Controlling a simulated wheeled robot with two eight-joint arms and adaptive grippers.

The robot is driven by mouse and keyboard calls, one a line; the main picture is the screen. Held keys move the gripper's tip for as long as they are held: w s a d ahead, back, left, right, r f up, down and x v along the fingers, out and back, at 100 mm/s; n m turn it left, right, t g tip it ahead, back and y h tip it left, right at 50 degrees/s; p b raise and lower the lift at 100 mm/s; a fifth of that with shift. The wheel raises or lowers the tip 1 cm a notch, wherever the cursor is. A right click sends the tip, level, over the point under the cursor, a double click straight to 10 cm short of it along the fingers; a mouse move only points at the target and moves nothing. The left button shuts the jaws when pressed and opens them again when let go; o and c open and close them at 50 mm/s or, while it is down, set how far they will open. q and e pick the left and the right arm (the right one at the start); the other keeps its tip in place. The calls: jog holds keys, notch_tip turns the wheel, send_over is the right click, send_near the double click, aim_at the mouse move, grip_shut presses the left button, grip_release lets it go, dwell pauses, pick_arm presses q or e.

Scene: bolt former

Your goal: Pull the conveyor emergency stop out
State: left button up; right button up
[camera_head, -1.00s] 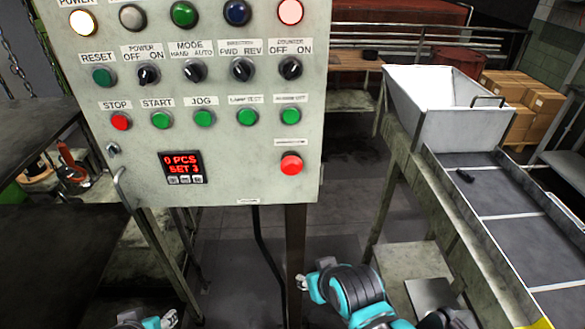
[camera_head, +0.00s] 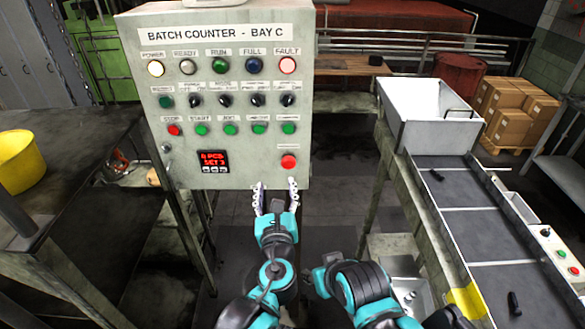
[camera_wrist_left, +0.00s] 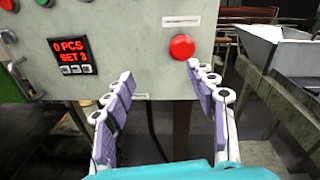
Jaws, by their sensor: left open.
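A large red mushroom button (camera_head: 288,161) sits at the lower right of the grey control panel (camera_head: 225,80), under a small label I cannot read. It also shows in the left wrist view (camera_wrist_left: 182,47). My left gripper (camera_head: 276,186) is open and empty, just below the panel's lower right part. In the left wrist view, its two purple-padded fingers (camera_wrist_left: 160,72) point up at the panel, and the button is close to the right fingertip. I cannot tell whether they touch. My right arm shows at the bottom, but its gripper does not show clearly.
The panel carries lamps, knobs, a smaller red stop button (camera_head: 174,130) and a counter display (camera_head: 213,161). A conveyor (camera_head: 470,215) with dark parts on it runs down the right, with a white hopper (camera_head: 430,115) and a small control box (camera_head: 553,252). A yellow bucket (camera_head: 20,160) stands left.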

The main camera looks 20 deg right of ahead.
aim_at(289, 165)
pick_arm(q)
jog(key=w+d+m, duration=0.1)
jog(key=w, duration=0.1)
jog(key=w+d, duration=0.2)
jog(key=w+d+m+h, duration=0.1)
jog(key=w+d, duration=0.1)
jog(key=shift+w+r+m, duration=0.15)
jog(key=shift+r+m, duration=0.15)
